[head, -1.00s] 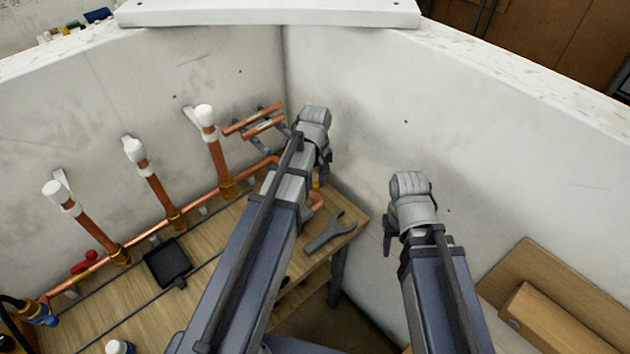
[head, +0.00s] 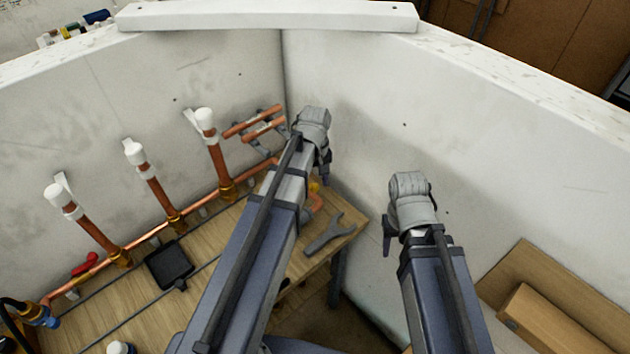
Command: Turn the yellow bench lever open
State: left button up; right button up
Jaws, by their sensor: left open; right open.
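A small yellow patch, likely the yellow bench lever (head: 315,187), shows beside my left arm near the bench's right end, by a bent copper pipe. Most of it is hidden behind my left arm, so I cannot tell its angle. My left gripper (head: 325,180) points down just right of the yellow patch; it is open, and I cannot tell whether it touches. My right gripper (head: 388,240) is open and empty, in front of the right wall, well apart from the bench.
The wooden bench (head: 215,255) carries copper pipes with white-capped risers (head: 150,180), a black tray (head: 168,264), a grey wrench (head: 330,235) and a red handle (head: 85,263). White walls meet behind the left arm. A wooden box (head: 550,320) lies at lower right.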

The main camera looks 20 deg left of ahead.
aim_at(315, 185)
pick_arm(q)
notch_tip(315, 185, up, 7)
jog(key=p, duration=0.6)
jog(key=s+d+f+m+y, duration=0.1)
jog(key=s+d+m, duration=1)
jog(key=s+d, duration=0.2)
jog(key=shift+s+d+b, duration=0.15)
jog(key=shift+s+b, duration=0.2)
jog(key=shift+s, duration=0.35)
